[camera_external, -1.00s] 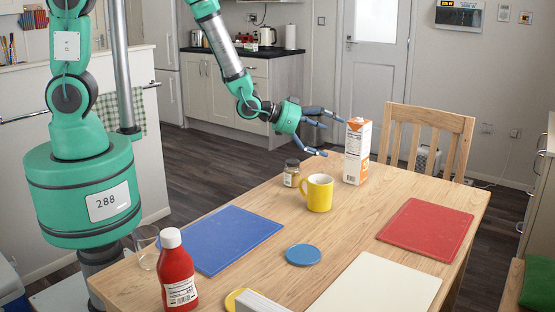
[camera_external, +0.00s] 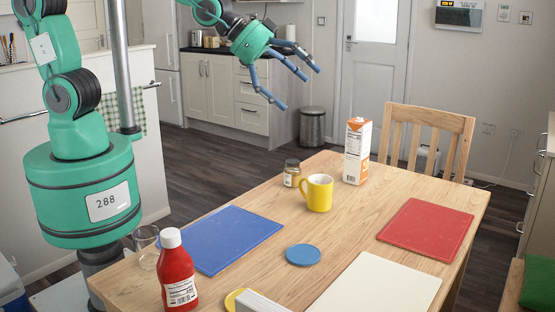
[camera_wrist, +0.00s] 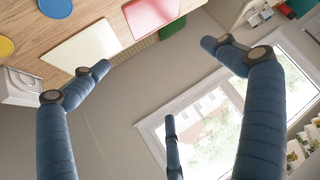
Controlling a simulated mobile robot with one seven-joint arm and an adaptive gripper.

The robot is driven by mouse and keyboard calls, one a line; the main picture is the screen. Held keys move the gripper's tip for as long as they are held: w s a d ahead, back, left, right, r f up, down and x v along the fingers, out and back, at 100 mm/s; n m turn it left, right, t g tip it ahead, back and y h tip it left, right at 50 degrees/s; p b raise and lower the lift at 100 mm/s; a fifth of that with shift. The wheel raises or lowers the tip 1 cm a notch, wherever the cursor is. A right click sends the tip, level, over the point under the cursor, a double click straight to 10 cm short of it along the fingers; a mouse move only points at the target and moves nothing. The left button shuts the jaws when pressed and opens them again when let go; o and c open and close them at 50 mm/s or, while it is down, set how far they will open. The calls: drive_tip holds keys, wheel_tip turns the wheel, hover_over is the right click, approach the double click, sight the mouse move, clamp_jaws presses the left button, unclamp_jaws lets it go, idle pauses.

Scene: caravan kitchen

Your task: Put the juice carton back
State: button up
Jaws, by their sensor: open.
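The juice carton (camera_external: 357,152), orange and white, stands upright on the far part of the wooden table, near the chair. My gripper (camera_external: 294,82) is open and empty, raised above and to the left of the carton, clear of the table. In the wrist view my blue fingers (camera_wrist: 170,110) are spread with nothing between them. The carton does not show in the wrist view.
A yellow mug (camera_external: 319,194) and a small jar (camera_external: 291,173) stand left of the carton. A ketchup bottle (camera_external: 176,272), glass (camera_external: 146,247), blue board (camera_external: 229,240), red board (camera_external: 426,229) and cream board (camera_external: 375,287) lie nearer. A wooden chair (camera_external: 429,120) stands behind.

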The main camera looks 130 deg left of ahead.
drive_tip(key=s+d+r+m+h, duration=0.1)
drive_tip(key=s+d+r, duration=0.25)
drive_tip(key=d, duration=0.35)
drive_tip(key=s+d+r+m+g+h, duration=0.1)
drive_tip(key=s+d+r, duration=0.25)
drive_tip(key=d, duration=0.35)
drive_tip(key=s+d+r+m+h, duration=0.1)
drive_tip(key=s+d+r, duration=0.1)
drive_tip(key=s+d, duration=0.4)
drive_tip(key=s+d+r+m+g+h, duration=0.1)
drive_tip(key=s+d+m+g, duration=0.1)
drive_tip(key=s+d, duration=0.9)
drive_tip(key=s, duration=0.3)
drive_tip(key=shift+s+d+r+h, duration=0.25)
drive_tip(key=shift+s+d+h, duration=0.05)
drive_tip(key=shift+s+h, duration=0.1)
